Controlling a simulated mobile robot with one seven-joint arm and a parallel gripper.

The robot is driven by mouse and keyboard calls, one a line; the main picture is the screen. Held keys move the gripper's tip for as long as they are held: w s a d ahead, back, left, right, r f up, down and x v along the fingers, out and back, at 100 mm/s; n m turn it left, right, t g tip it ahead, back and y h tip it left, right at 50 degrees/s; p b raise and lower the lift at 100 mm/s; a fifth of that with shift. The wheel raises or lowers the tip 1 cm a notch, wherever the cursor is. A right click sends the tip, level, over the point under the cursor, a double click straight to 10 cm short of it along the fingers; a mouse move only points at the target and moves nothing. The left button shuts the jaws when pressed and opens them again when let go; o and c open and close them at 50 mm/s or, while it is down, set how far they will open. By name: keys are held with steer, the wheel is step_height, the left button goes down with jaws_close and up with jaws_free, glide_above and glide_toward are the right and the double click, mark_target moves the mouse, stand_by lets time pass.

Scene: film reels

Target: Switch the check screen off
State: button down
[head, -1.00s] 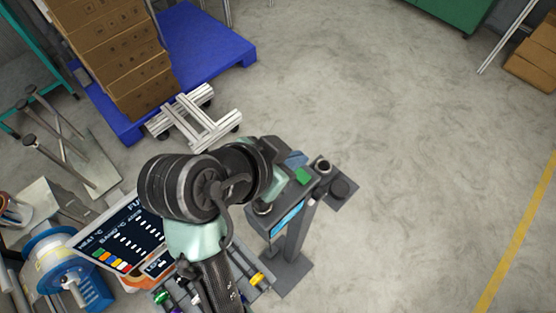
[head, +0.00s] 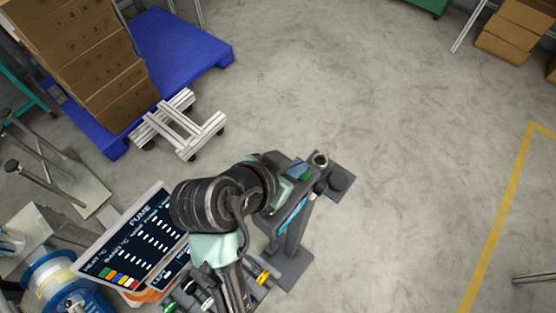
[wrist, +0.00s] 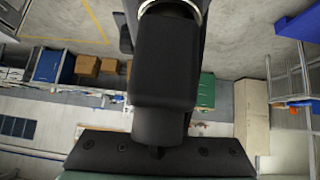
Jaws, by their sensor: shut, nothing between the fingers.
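A grey pedestal unit (head: 271,222) stands right of my arm in the head view, with a lit blue screen strip (head: 291,214) on its side. I take this strip for the check screen, but its text is too small to read. My gripper (wrist: 167,60) is a black shape down the middle of the wrist view, shut and empty. The head view does not show its fingertips clearly, so I cannot tell whether it touches the unit.
A tilted dark panel marked FUME (head: 135,240) stands left of my arm, with a spool (head: 62,280) beside it. A blue pallet (head: 185,45) with stacked cartons (head: 85,60) and a metal frame dolly (head: 178,125) lie behind.

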steer(key=shift+a+f, duration=0.2)
steer(key=shift+a, duration=0.3)
steer(key=shift+a+f, duration=0.15)
steer(key=shift+a, duration=0.35)
steer(key=shift+s+d, duration=0.2)
steer(key=shift+d, duration=0.5)
steer(key=shift+s+d, duration=0.5)
steer(key=shift+d, duration=0.3)
steer(key=shift+a+r+p, duration=0.1)
steer(key=shift+p, duration=0.25)
